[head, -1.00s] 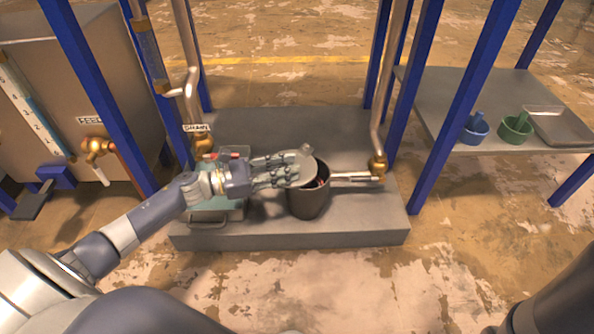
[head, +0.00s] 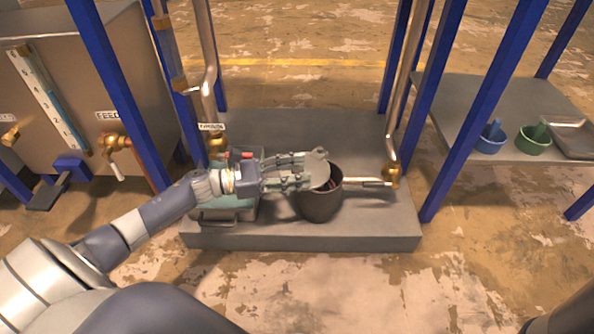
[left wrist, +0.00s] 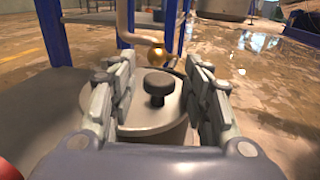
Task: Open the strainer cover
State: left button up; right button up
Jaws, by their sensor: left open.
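The strainer (head: 320,206) is a dark grey round pot on the low grey platform. Its light grey cover (head: 320,168) stands above the rim on the left side of the mouth, and the dark inside shows to the right of it. In the left wrist view the cover (left wrist: 140,122) has a black knob (left wrist: 158,88) that lies between my fingers with a visible space on each side. My left gripper (head: 300,172) is open at the left side of the cover. The fingers hide part of the cover in the head view. My right gripper is not in view.
A pipe with a brass fitting (head: 392,170) stands right of the strainer, and another brass fitting (head: 217,142) stands left. Blue posts (head: 487,112) frame the platform (head: 300,238). A side table (head: 455,100) holds a blue mortar (head: 490,138), a green mortar (head: 533,140) and a tray (head: 574,138).

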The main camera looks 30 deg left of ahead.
pick_arm(q)
jog(key=v, duration=1.1)
jog(key=shift+s+a, duration=0.3)
